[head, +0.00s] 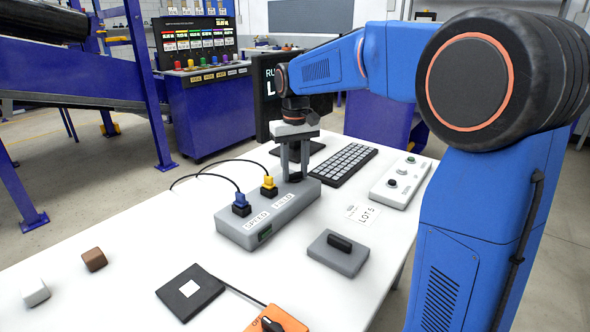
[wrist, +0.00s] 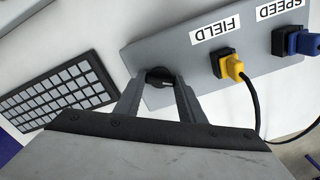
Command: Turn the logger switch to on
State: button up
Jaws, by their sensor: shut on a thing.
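A long grey box (head: 240,232) lies on the white table, with a yellow plug at the FIELD label and a blue plug at SPEED. A round black knob (wrist: 157,74) sits on the box's end beyond FIELD; I can read no on or off mark at it. My gripper (head: 294,177) points down over that end of the box. In the wrist view my gripper (wrist: 158,82) has its two fingers on either side of the knob, shut on it. The fingers mostly hide the knob in the head view.
Yellow (head: 269,185) and blue (head: 240,203) plugs with black cables stand close beside my gripper. A keyboard (head: 345,163), a white button panel (head: 400,182), a grey block with a black handle (head: 338,252) and an orange knob box (head: 277,320) lie around.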

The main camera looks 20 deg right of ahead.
aim_at(295, 173)
jog(key=n, duration=0.5)
jog(key=shift+n, duration=0.3)
dwell(0.4)
jog(key=o, duration=1)
jog(key=shift+o, duration=0.2)
jog(key=shift+r, duration=0.1)
notch_tip(295, 173, up, 17)
jog(key=shift+s+r, duration=0.1)
jog(key=shift+s, duration=0.05)
